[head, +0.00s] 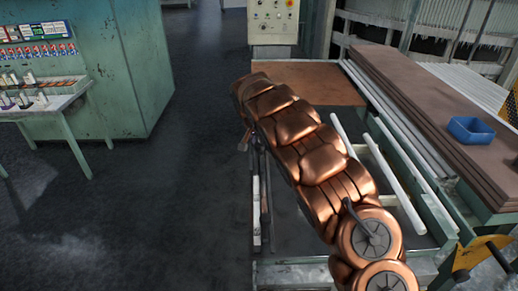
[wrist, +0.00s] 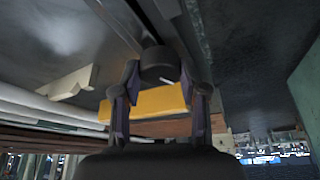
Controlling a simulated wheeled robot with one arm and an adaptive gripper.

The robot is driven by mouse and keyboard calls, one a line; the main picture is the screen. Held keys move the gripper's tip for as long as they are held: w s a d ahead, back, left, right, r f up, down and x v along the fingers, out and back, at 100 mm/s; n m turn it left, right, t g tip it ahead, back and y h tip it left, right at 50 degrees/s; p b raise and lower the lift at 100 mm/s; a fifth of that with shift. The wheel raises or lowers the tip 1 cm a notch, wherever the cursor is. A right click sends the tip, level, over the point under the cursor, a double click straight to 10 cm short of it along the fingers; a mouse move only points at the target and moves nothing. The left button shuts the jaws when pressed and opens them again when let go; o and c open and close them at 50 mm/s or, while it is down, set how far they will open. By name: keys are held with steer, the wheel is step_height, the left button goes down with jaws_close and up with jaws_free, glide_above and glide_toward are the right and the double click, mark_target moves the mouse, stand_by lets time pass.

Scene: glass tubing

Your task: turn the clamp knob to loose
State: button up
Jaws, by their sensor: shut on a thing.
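The clamp knob (wrist: 157,62) shows in the wrist view as a dark round knob with a short pale mark on its face, under a dark bar. My gripper (wrist: 163,82) reaches toward it, with one finger at each side, and is shut on it. The finger pads look dark purple. A yellow block (wrist: 158,101) lies behind the fingers; I cannot tell whether it belongs to the clamp. In the head view my copper-coloured arm hides the gripper and the knob.
White tubes (head: 398,178) lie on the frame right of my arm. Brown boards (head: 425,100) carry a blue tray (head: 471,130). A control box (head: 273,22) stands behind. A small table (head: 62,102) and green cabinet (head: 125,60) stand left. The floor (head: 165,190) between is clear.

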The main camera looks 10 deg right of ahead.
steer(key=n+b, duration=0.1)
steer(key=n+y+b, duration=0.1)
steer(key=n+b, duration=0.1)
steer(key=shift+f+n+t, duration=0.25)
steer(key=shift+n+t, duration=0.05)
steer(key=shift+n, duration=0.1)
steer(key=n+y+b, duration=0.1)
steer(key=n+b, duration=0.2)
steer(key=shift+d+n+y+b, duration=0.1)
steer(key=shift+n+y+b, duration=0.2)
steer(key=shift+d+r+n+y+b, duration=0.1)
steer(key=shift+n+y+b, duration=0.4)
steer(key=shift+n+b, duration=0.65)
steer(key=shift+d+r+n+y+b, duration=0.1)
steer(key=shift+n+y+b, duration=0.4)
steer(key=shift+n+b, duration=0.65)
steer(key=shift+n, duration=0.3)
steer(key=o, duration=1.1)
steer(key=shift+r, duration=0.15)
steer(key=v, duration=1.2)
steer(key=shift+w, duration=0.1)
